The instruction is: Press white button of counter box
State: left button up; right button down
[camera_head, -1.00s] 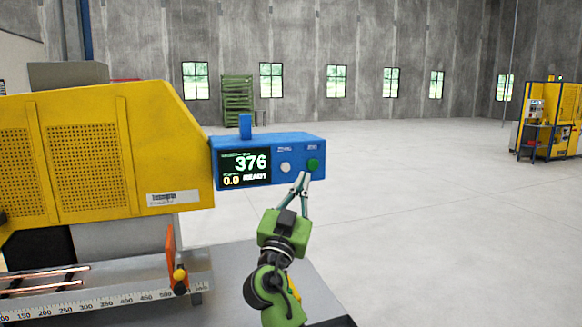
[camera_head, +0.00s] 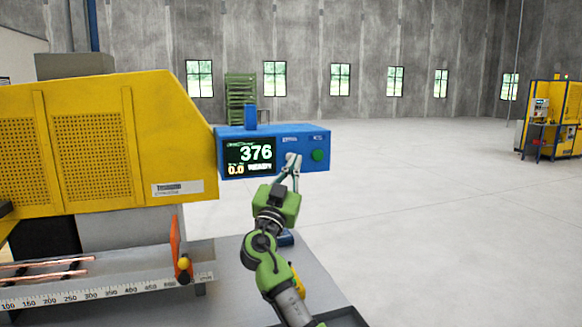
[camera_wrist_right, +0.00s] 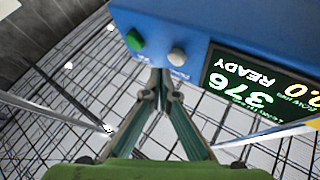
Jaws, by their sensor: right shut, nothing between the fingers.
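The blue counter box (camera_head: 222,148) is fixed at the right end of the yellow machine. Its screen (camera_head: 250,157) reads 376, 0.0 and READY. The green button (camera_head: 317,155) is at the right of its front face. The white button (camera_wrist_right: 177,57) shows clearly in the wrist view, beside the green one. My right gripper (camera_head: 293,160) is shut and empty, its tips (camera_wrist_right: 160,76) close to the white button; I cannot tell if they touch. My left gripper is out of view.
The yellow machine (camera_head: 150,145) fills the left side. Below it are a ruled trough (camera_head: 130,294) with copper tubes (camera_head: 45,264) and an orange stop (camera_head: 176,250). Open floor lies to the right, with another yellow machine (camera_head: 570,115) far off.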

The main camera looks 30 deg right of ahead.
jog(key=shift+w+r, duration=0.1)
jog(key=shift+w, duration=0.1)
dwell(1.2)
jog(key=shift+w+d+b, duration=0.15)
jog(key=shift+w+b, duration=0.3)
jog(key=shift+b, duration=0.8)
